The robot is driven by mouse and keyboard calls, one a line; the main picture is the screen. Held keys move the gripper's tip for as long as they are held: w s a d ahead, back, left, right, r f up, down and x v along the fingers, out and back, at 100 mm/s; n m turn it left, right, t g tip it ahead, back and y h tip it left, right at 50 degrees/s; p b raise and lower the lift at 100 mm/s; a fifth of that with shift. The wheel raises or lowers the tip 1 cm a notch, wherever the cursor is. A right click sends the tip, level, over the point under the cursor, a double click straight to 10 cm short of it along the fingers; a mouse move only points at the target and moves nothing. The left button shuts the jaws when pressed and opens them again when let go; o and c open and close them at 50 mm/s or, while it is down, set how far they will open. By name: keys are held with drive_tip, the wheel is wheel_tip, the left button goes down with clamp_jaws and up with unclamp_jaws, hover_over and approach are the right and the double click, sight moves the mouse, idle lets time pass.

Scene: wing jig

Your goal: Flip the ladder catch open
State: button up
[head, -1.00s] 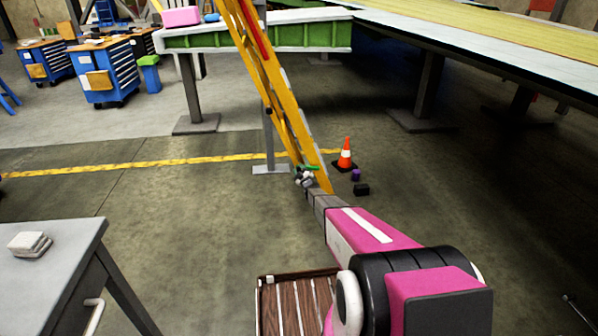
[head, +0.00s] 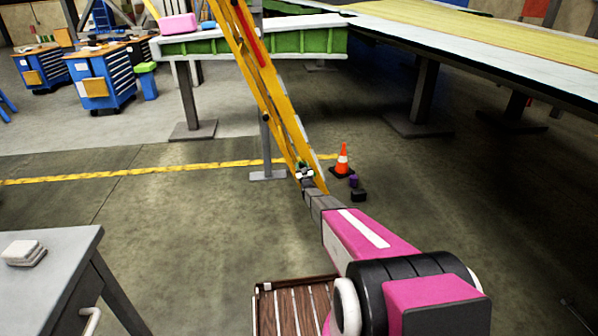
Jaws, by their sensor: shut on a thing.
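The yellow ladder (head: 273,90) leans in the middle of the view, its foot on the floor near the orange cone. My gripper (head: 304,171) is at the ladder's lower end, small and far from the camera.
An orange cone (head: 342,159) and a small dark block (head: 359,195) stand just right of the ladder's foot. A grey table (head: 60,262) is at the lower left. The wing (head: 470,60) spans the upper right.

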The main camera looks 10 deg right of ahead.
drive_tip(key=d+m+h, duration=0.1)
drive_tip(key=m, duration=0.1)
drive_tip(key=d+r+m+h, duration=0.1)
drive_tip(key=d+m, duration=0.1)
drive_tip(key=m, duration=0.1)
drive_tip(key=d+r+m+h, duration=0.1)
drive_tip(key=m+h, duration=0.1)
drive_tip(key=m, duration=0.1)
drive_tip(key=shift+d+r, duration=0.25)
drive_tip(key=shift+d, duration=0.15)
drive_tip(key=shift+d+r+m+g+h, duration=0.1)
drive_tip(key=shift+d+m+g+h, duration=0.35)
drive_tip(key=shift+d+m, duration=0.5)
drive_tip(key=shift+d+r+m+g+h, duration=0.1)
drive_tip(key=shift+d+m+g+h, duration=0.3)
drive_tip(key=shift+m, duration=0.95)
drive_tip(key=shift+d, duration=0.15)
drive_tip(key=o, duration=1.1)
drive_tip(key=shift+c, duration=0.2)
drive_tip(key=v, duration=1)
drive_tip(key=shift+s+f, duration=0.3)
drive_tip(key=shift+f, duration=0.05)
